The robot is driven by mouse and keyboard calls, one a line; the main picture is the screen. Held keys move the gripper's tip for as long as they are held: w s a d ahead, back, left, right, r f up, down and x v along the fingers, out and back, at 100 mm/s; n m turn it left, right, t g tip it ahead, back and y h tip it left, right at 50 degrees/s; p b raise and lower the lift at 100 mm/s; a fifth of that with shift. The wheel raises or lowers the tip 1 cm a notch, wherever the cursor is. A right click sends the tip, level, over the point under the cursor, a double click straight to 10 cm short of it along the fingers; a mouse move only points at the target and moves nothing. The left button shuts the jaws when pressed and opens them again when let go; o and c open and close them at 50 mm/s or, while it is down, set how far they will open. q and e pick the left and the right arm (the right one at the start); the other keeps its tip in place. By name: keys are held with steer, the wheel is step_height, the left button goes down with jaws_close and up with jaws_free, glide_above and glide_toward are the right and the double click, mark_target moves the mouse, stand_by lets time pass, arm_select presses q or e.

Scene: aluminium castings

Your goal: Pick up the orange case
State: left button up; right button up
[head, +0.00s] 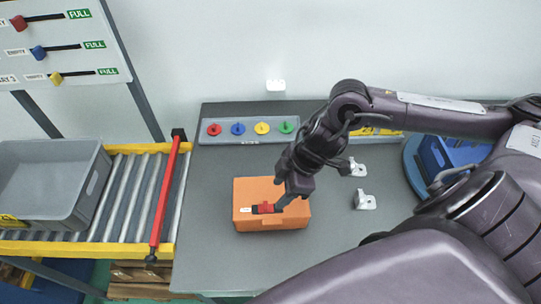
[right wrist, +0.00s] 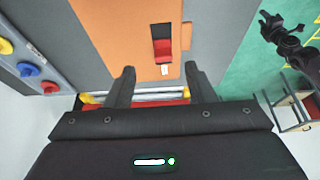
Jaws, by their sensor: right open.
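The orange case (head: 250,190) lies flat on the grey table, its red and black handle (head: 263,208) on top. In the right wrist view the case (right wrist: 115,30) fills the upper middle, with the handle (right wrist: 162,48) just beyond the fingertips. My right gripper (head: 282,206) is over the right part of the case, close to the handle; it also shows in the right wrist view (right wrist: 160,70), fingers apart with nothing between them. Contact with the handle cannot be told. A dark jointed part (right wrist: 288,42), probably my left arm's end, shows at the upper right of the right wrist view.
Behind the case is a strip of coloured knobs (head: 250,129). Small metal castings (head: 365,201) lie to its right, near a blue bin (head: 435,155). A roller conveyor (head: 128,200) with a grey tote (head: 40,220) and a red bar (head: 163,200) is at left.

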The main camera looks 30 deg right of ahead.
mark_target(269, 209)
steer(key=shift+a+f, duration=0.15)
steer(key=shift+f, duration=0.1)
steer(key=x, duration=0.2)
steer(key=p+x, duration=0.1)
steer(key=x, duration=0.1)
steer(key=shift+s+f, duration=0.2)
steer(key=shift+f, duration=0.05)
steer(key=shift+w+f, duration=0.1)
steer(key=shift+f, duration=0.3)
steer(key=shift+c, duration=0.3)
steer(key=c, duration=1)
arm_select(q)
steer(key=shift+w+d+r, duration=0.35)
steer(key=shift+w+r, duration=0.3)
steer(key=shift+r, duration=0.15)
arm_select(e)
jaws_close()
arm_select(q)
steer(key=shift+a, duration=0.1)
arm_select(e)
steer(key=shift+r, duration=0.1)
